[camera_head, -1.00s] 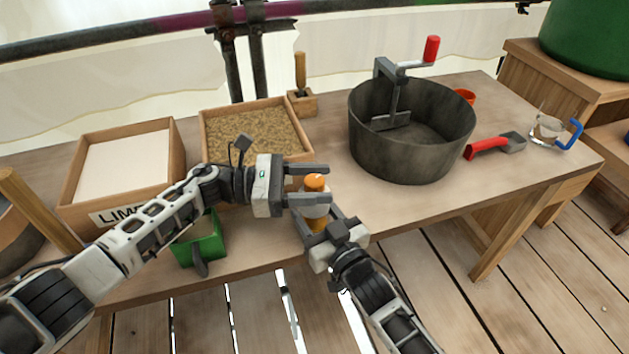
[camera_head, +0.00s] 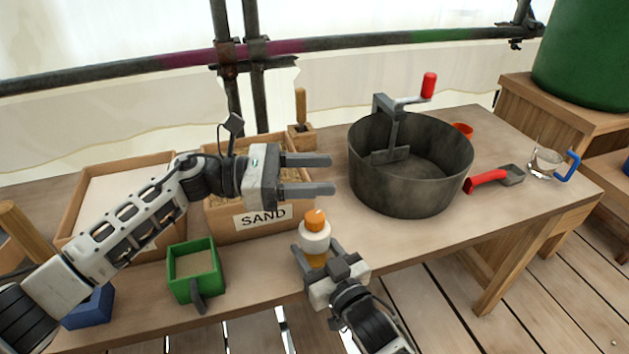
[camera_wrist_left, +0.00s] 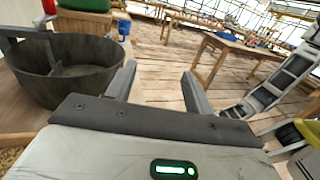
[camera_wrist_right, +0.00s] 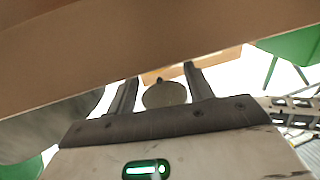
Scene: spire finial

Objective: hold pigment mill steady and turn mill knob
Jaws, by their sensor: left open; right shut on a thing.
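The pigment mill (camera_head: 315,237) has a white body, an orange knob (camera_head: 315,218) on top and an orange lower part. It stands upright by the table's front edge; I cannot tell whether it touches the table. My right gripper (camera_head: 316,252) is shut on its lower part. In the right wrist view, a round pale face (camera_wrist_right: 164,95) shows between its fingers. My left gripper (camera_head: 333,174) is open and empty, above and beyond the mill, clear of the knob. In the left wrist view, nothing lies between its fingers (camera_wrist_left: 158,80).
A dark pot (camera_head: 410,195) with a red-handled crank stands right of the mill. The sand box (camera_head: 262,217) is behind and left, a green box (camera_head: 194,272) left. Table between mill and pot is clear.

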